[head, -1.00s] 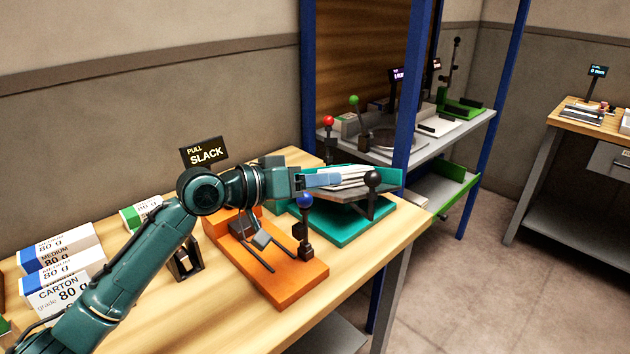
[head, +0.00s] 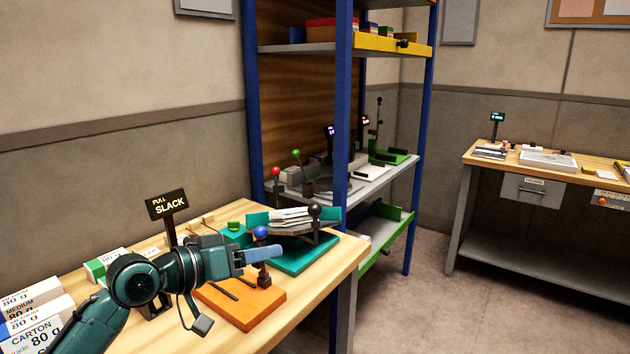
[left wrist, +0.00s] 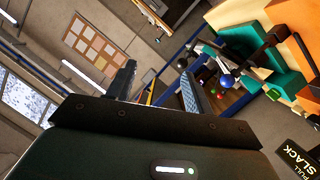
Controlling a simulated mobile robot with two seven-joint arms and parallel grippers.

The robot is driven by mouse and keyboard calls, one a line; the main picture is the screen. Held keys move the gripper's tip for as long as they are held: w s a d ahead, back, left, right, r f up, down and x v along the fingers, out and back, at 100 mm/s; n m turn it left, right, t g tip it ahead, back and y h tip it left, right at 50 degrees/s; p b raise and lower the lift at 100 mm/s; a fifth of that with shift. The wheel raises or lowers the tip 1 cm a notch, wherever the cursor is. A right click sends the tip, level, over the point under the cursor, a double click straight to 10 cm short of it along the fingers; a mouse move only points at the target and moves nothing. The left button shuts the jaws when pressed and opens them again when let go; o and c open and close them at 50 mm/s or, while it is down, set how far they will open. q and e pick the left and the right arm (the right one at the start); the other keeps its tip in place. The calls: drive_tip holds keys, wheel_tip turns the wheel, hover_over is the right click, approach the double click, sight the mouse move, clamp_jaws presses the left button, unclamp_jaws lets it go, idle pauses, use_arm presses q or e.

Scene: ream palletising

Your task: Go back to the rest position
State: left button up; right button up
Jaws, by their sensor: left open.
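My left gripper (head: 262,254) is above the orange base plate (head: 240,300) on the wooden bench, beside the blue-knobbed lever (head: 261,234). In the left wrist view my two gripper fingers (left wrist: 155,88) stand apart with nothing between them. The teal fixture (head: 310,254) behind holds a stack of white sheets (head: 290,218), with a black-knobbed lever (head: 315,211) by it. My right gripper is not in view.
A "PULL SLACK" sign (head: 167,205) stands at the bench's back. Paper cartons (head: 35,325) lie at the left. A blue-posted shelf rack (head: 343,110) stands behind. Another bench (head: 545,160) is at the right, with open floor (head: 430,310) before it.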

use_arm(q)
wheel_tip(320, 180, down, 10)
drive_tip(key=s+n+y, duration=0.1)
drive_tip(key=s+y, duration=0.1)
drive_tip(key=s+a+f+y, duration=0.2)
drive_tip(key=s+f+y, duration=0.1)
drive_tip(key=s+f, duration=0.8)
drive_tip(key=s+a+f+y, duration=0.2)
drive_tip(key=s+f+y, duration=0.1)
drive_tip(key=s+f, duration=0.9)
drive_tip(key=shift+s+a+t+y, duration=0.15)
drive_tip(key=shift+s+t+y, duration=0.1)
drive_tip(key=shift+t+y, duration=0.05)
idle(0.5)
